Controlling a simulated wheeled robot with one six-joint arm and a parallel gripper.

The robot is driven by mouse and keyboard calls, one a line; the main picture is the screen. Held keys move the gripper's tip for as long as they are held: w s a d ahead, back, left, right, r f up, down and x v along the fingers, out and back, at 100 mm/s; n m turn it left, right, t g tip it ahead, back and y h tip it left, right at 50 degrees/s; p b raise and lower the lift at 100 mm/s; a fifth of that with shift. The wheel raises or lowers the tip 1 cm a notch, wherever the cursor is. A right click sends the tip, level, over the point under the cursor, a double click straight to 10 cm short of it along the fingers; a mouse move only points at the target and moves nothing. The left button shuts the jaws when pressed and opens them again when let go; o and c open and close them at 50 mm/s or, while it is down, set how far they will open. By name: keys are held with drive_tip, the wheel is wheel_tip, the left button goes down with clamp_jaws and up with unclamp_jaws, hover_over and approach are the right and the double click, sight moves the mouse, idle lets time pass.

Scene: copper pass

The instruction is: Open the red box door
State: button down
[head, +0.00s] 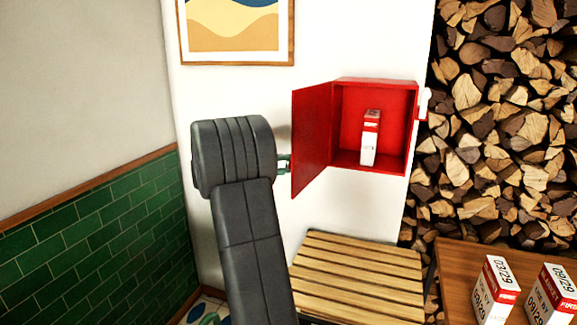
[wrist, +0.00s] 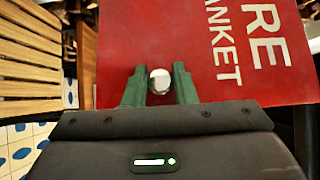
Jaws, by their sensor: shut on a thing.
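The red box (head: 378,125) hangs on the white wall, and its door (head: 312,138) stands swung out to the left. A red and white carton (head: 370,137) stands upright inside the box. The door's outer face (wrist: 220,60) fills much of the wrist view and carries white lettering, "RE" and "ANKET". My gripper (head: 284,163) is at the left side of the door, mostly hidden behind my arm in the head view. In the wrist view my gripper's green fingers (wrist: 160,82) are shut on the white door knob (wrist: 160,80).
A slatted wooden bench (head: 358,262) stands below the box. A wooden table (head: 455,265) at the lower right holds two cartons (head: 496,290). Stacked firewood (head: 500,120) fills the right. A framed picture (head: 236,30) hangs above my arm. Green tiles (head: 100,235) cover the lower left wall.

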drive_tip(key=shift+w+r, duration=0.2)
drive_tip(key=shift+r, duration=0.05)
drive_tip(key=c, duration=1.4)
unclamp_jaws()
drive_tip(key=shift+d, duration=0.1)
drive_tip(key=shift+o, duration=1.1)
drive_tip(key=shift+w+d+f, duration=0.1)
drive_tip(key=shift+w+d, duration=0.05)
drive_tip(key=shift+d, duration=0.1)
drive_tip(key=b+v, duration=0.1)
drive_tip(key=v, duration=1.3)
drive_tip(key=shift+b, duration=0.35)
drive_tip(key=shift+f, duration=0.15)
